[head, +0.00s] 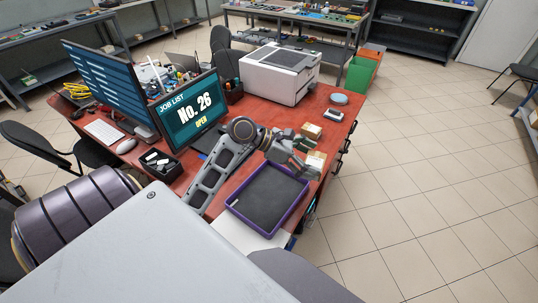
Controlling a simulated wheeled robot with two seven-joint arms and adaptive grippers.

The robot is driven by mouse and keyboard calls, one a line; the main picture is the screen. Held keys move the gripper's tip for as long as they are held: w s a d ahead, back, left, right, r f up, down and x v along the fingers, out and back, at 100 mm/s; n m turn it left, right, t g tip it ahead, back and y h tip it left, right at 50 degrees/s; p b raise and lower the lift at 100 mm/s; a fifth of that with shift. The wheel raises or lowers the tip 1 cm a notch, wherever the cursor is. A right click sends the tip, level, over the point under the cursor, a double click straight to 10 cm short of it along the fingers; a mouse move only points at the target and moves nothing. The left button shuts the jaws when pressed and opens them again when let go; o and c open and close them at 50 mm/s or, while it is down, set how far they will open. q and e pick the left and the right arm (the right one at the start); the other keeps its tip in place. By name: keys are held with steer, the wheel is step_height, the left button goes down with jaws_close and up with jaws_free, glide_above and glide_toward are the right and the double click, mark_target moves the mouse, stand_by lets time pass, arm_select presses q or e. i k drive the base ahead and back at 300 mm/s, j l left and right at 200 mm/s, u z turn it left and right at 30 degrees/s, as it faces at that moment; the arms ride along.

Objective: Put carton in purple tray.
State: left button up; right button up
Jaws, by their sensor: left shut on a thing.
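The purple tray (233,207) lies on the red desk, with a dark grey inside that looks empty. My left gripper (304,160) is beyond the tray's far right corner. It is shut on a small tan carton (317,158) with a pale top, partly hidden by the fingers. I cannot tell whether this carton touches the desk. A second small tan carton (311,131) stands on the desk just behind the gripper. My right gripper is not in view.
A white printer (280,73) stands at the back of the desk (322,98). A monitor (190,110) and a black bin of small items (160,165) stand left of my arm. A small white and dark object (333,115) lies near the right edge. Open floor lies to the right.

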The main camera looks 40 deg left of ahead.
mark_target(273, 191)
steer(key=j+z, duration=0.3)
steer(key=k+j+z, duration=0.25)
steer(key=j, duration=0.2)
steer(key=k+j+z, duration=0.1)
steer(key=j+z, duration=0.2)
steer(key=k+j+z, duration=0.25)
steer(key=j, duration=0.2)
steer(key=k+j+z, duration=0.1)
steer(key=j+z, duration=0.2)
